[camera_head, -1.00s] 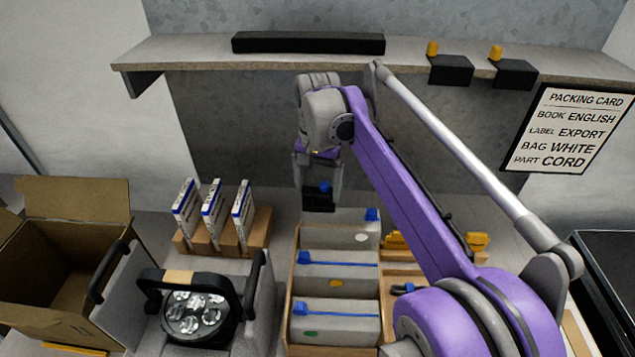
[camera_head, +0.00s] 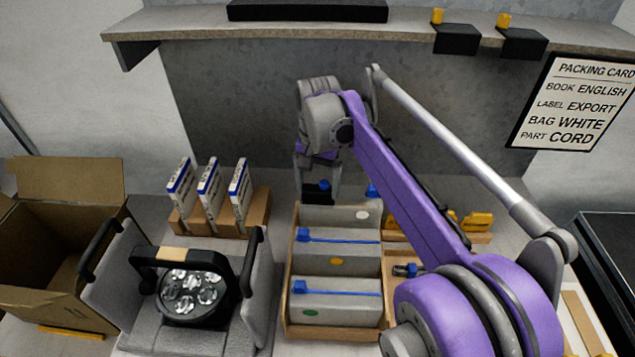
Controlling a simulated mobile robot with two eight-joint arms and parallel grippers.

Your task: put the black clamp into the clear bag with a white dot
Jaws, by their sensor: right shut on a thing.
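My right gripper (camera_head: 318,178) points down and is shut on the black clamp (camera_head: 316,194), a small dark block with a blue part. The clear bag with a white dot (camera_head: 335,216) is the rearmost of the bags in the wooden rack; its blue slider shows at its right end. The clamp hangs at the bag's top edge, toward its left side. I cannot tell whether it is inside the mouth or just above or behind it. My left gripper is not in view.
Bags with an orange dot (camera_head: 318,262) and a green dot (camera_head: 340,313) stand in front, with blue sliders. A black-handled lamp (camera_head: 190,290), several booklets (camera_head: 209,187) and an open carton (camera_head: 70,240) are left. A shelf (camera_head: 410,38) runs behind; the packing card (camera_head: 573,103) reads BAG WHITE.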

